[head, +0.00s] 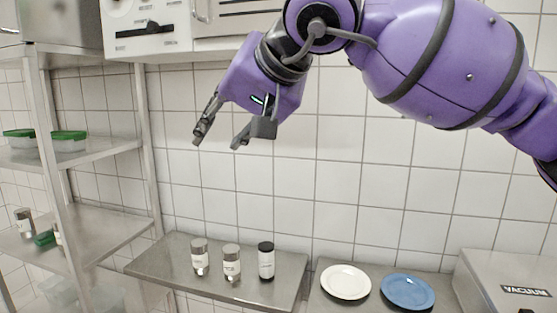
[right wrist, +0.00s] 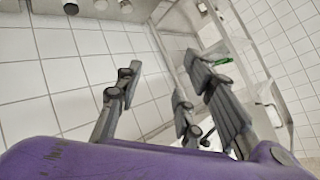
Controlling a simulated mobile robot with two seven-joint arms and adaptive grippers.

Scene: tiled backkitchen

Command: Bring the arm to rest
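My right arm, purple with dark bands, reaches in from the upper right in the head view. Its right gripper (head: 220,138) hangs in the air above the metal shelf at the wall, with its fingers spread apart and nothing between them. In the right wrist view the same gripper (right wrist: 160,95) shows its fingers apart, with only tiles and shelving behind them. My left gripper is in neither view.
A metal wall shelf (head: 150,262) holds two jars with silver lids (head: 199,258) and a black-capped bottle (head: 266,261). A white plate (head: 346,282) and a blue plate (head: 407,291) lie to the right, before a vacuum machine (head: 510,283). Metal shelving (head: 105,150) stands left.

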